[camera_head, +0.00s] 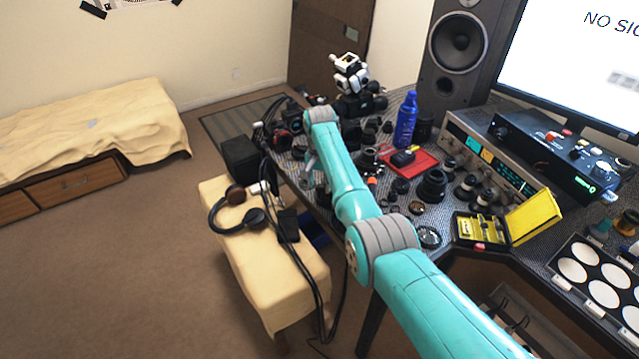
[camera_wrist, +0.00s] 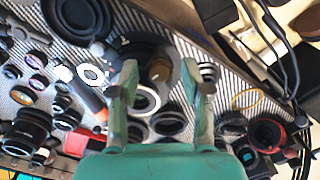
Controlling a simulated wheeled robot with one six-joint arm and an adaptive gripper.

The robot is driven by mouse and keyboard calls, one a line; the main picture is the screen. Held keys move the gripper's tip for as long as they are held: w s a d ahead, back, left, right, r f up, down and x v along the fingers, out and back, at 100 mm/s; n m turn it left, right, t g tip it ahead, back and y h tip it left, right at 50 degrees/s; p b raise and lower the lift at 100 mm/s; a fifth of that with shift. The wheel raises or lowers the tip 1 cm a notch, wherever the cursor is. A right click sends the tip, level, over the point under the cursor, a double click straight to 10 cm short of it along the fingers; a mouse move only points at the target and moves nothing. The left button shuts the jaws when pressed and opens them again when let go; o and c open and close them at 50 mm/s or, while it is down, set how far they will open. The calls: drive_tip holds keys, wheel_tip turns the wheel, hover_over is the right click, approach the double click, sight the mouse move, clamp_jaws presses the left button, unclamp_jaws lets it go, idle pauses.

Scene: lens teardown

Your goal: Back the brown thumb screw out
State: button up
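In the wrist view, a small brown round piece (camera_wrist: 160,70), which looks like the thumb screw, lies between the fingertips of my gripper (camera_wrist: 158,78). It sits on a dark round part (camera_wrist: 147,52), with a pale ring (camera_wrist: 145,101) just below it in the picture. The two green fingers are spread apart with a visible gap on each side of the brown piece. I cannot tell how far above it the fingertips are. In the head view, my arm hides most of the work spot, and the brown screw cannot be made out.
Lens parts and rings crowd the striped mat around the gripper. A red tray (camera_head: 425,162), a blue bottle (camera_head: 406,120) and an open yellow case (camera_head: 482,230) stand on the desk. Dark cables (camera_wrist: 268,35) run along the desk edge. A bench with headphones (camera_head: 240,212) stands left.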

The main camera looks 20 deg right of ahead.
sight(319, 186)
wheel_tip(319, 186, up, 12)
idle(0.7)
